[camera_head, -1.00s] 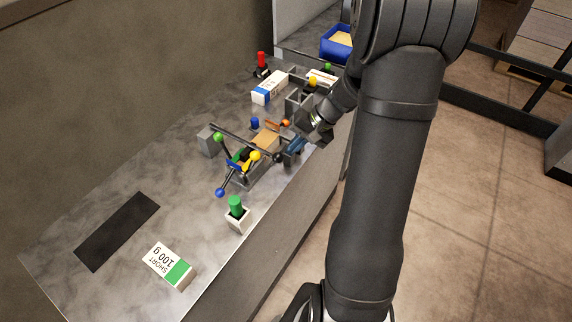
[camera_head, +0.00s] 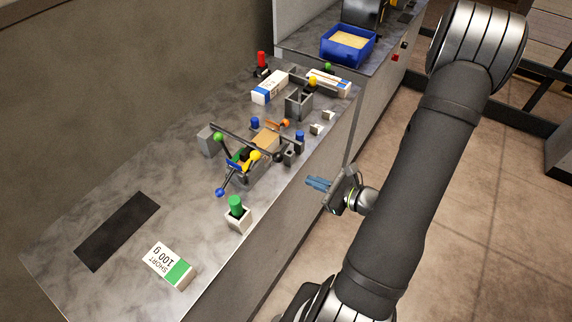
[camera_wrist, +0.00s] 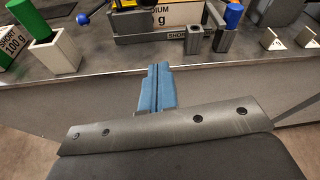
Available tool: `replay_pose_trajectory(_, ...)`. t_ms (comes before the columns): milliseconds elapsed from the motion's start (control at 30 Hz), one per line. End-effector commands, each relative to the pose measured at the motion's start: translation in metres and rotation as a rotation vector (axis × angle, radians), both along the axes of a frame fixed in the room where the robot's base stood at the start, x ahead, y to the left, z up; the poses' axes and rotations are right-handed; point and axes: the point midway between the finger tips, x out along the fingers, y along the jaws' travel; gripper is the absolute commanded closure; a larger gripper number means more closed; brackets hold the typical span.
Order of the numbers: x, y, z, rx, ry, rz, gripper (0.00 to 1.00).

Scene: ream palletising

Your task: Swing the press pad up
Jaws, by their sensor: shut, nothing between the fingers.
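The press fixture stands mid-bench in the head view, with a long dark bar (camera_head: 235,138) across it and a tan block (camera_head: 266,139) in it. Levers with a green knob (camera_head: 218,137), yellow knob (camera_head: 255,156), blue knob (camera_head: 220,192) and orange knob (camera_head: 286,123) stick out. I cannot tell which part is the press pad. My gripper (camera_head: 317,183) is off the bench's front edge, apart from the fixture, its blue fingers together and empty. The wrist view shows the closed fingers (camera_wrist: 157,88) below the bench edge, with the fixture's lower part beyond, cut off at the top.
A green peg in a pale holder (camera_head: 238,215) and a "SHORT 100 g" box (camera_head: 168,265) stand nearer. A dark mat (camera_head: 117,231) lies left. White boxes (camera_head: 270,87), a grey open holder (camera_head: 299,103) and a blue bin (camera_head: 347,46) are farther back. Floor space right of the bench is free.

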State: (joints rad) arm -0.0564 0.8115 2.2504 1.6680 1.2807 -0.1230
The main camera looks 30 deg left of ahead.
Motion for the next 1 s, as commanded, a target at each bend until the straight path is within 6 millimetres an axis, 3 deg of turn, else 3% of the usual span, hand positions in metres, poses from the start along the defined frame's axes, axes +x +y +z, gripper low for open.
replay_pose_trajectory(467,0.000,0.005,-0.001,0.004,0.004,-0.003,1.00)
replay_pose_trajectory(1000,0.004,0.072,-0.020,0.003,0.003,0.001,1.00)
